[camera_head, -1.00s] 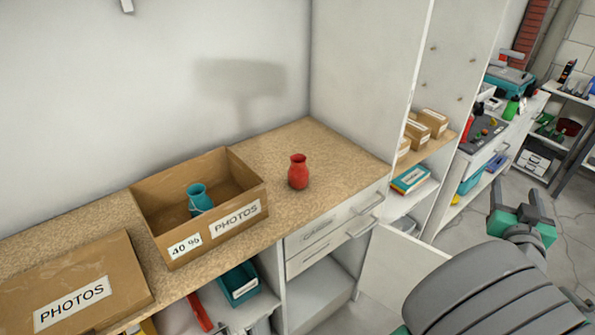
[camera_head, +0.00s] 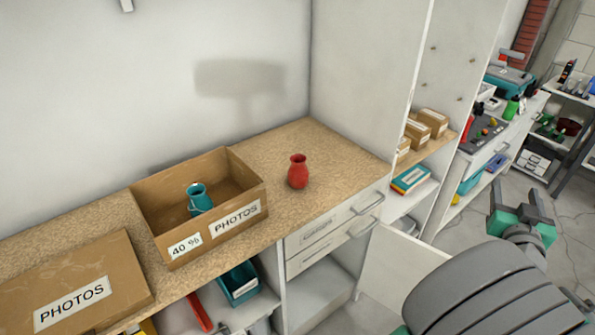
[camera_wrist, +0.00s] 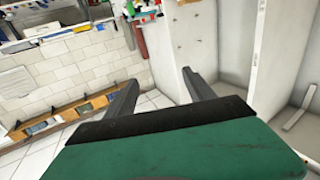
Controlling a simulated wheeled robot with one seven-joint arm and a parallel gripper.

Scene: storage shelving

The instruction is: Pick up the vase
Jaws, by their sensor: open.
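A red vase (camera_head: 298,172) stands upright on the tan countertop (camera_head: 275,150), right of the open cardboard box. A teal vessel (camera_head: 200,201) with an opening at the top and what looks like a handle stands inside that box; its base is partly hidden by the front wall. My gripper (camera_head: 518,198) is at the right of the head view, far from the vase and out past the counter. In the wrist view my gripper (camera_wrist: 160,84) is open with nothing between its fingers. The vase is not in the wrist view.
The open box (camera_head: 240,199) is marked PHOTOS and 40 %. A closed PHOTOS box (camera_head: 105,272) lies at left. A cabinet door (camera_head: 400,270) stands open below the drawers (camera_head: 320,240). A tall side panel (camera_head: 365,90) bounds the counter at right. The counter around the vase is clear.

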